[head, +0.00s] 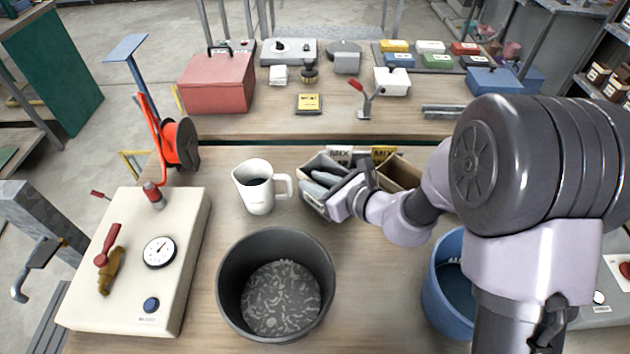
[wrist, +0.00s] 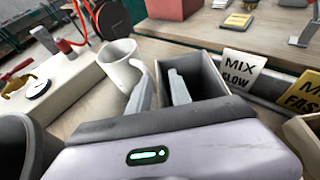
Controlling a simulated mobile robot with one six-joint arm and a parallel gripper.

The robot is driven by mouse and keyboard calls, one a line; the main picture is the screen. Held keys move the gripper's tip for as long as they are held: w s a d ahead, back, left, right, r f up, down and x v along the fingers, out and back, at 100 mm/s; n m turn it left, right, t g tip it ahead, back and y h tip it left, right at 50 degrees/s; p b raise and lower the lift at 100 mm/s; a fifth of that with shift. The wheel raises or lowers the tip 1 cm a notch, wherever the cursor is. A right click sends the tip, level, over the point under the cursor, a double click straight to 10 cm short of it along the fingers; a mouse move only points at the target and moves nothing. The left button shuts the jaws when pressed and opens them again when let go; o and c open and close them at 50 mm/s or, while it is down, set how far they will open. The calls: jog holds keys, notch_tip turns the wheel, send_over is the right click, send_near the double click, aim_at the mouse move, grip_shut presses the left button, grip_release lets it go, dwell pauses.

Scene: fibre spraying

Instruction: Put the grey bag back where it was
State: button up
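In the head view the fingers and wrist cover much of the bin. I cannot make out a separate grey bag in either view; the bin's bottom is hidden or dark.
A white mug (head: 256,190) stands just left of the bin. A brown box (head: 398,174) with a yellow MIX card (head: 382,154) is to the right. A black bucket (head: 228,290) holding grey flakes stands in front, and a blue bucket (head: 436,292) at right. A cream gauge box (head: 130,290) is left.

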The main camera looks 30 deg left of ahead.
jog(key=p+v, duration=0.2)
jog(key=v, duration=1)
jog(key=s+d+r+n+g+h, duration=0.25)
jog(key=s+d+r+n, duration=0.45)
jog(key=s+r+n, duration=0.35)
jog(key=s+d+r+n+t+h, duration=0.1)
jog(key=d+n+t+h, duration=0.1)
jog(key=d, duration=0.6)
jog(key=s+d+r+n+t+h, duration=0.2)
jog(key=d+n+h, duration=0.2)
jog(key=d, duration=0.5)
jog(key=shift+s+d+t+h, duration=0.15)
jog(key=shift+t+h, duration=0.2)
jog(key=shift+h, duration=0.8)
notch_tip(320, 180, down, 4)
jog(key=b, duration=0.3)
jog(key=shift+r, duration=0.15)
